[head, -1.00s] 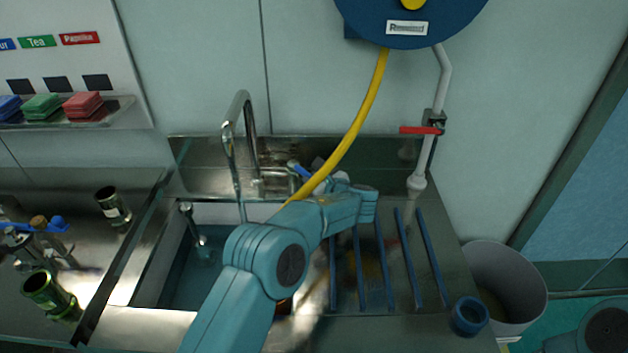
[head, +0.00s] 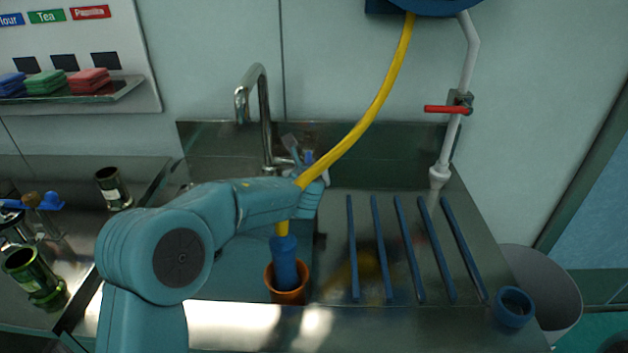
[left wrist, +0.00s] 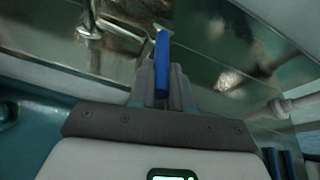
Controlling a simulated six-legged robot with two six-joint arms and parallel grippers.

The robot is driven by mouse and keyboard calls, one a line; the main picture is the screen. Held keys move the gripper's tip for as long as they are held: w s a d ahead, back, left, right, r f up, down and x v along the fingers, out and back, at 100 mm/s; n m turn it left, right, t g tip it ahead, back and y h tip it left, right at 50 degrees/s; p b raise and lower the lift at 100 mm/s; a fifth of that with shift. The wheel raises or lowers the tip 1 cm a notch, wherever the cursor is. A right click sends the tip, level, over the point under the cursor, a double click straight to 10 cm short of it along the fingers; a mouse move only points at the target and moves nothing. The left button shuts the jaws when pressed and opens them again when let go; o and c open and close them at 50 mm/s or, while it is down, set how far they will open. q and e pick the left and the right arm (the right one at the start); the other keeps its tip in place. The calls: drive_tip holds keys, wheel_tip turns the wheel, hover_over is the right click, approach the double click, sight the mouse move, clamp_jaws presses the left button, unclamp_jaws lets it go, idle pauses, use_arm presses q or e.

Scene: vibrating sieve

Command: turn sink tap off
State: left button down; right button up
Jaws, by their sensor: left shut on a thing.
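The sink tap (head: 262,105) is a tall, bent metal spout on the back ledge of the sink. Its lever is a small blue handle (head: 309,157) beside the spout's base. In the left wrist view the blue handle (left wrist: 162,52) sits between my finger pads. My left gripper (head: 297,150) is at the tap base, shut on the blue handle; it also shows in the left wrist view (left wrist: 160,75). My forearm covers part of the basin. I cannot make out any water flow. My right gripper is out of view.
A yellow hose (head: 372,110) hangs across my wrist, its blue nozzle (head: 285,262) standing in an orange cup (head: 288,295). A red-handled pipe valve (head: 446,109) is at right. Blue bars (head: 400,250) line the drainboard. A blue cup (head: 513,307) stands at its front right corner.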

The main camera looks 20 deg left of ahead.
use_arm(q)
drive_tip(key=shift+s+a+m+h+b, duration=0.1)
drive_tip(key=shift+a+m+h+b, duration=0.2)
drive_tip(key=shift+h+b, duration=0.1)
drive_tip(key=c, duration=1.1)
unclamp_jaws()
drive_tip(key=shift+r, duration=0.1)
drive_tip(key=shift+o, duration=0.2)
drive_tip(key=shift+s, duration=0.1)
drive_tip(key=b+v, duration=0.1)
drive_tip(key=v, duration=1)
drive_tip(key=shift+s, duration=0.45)
drive_tip(key=shift+r, duration=0.1)
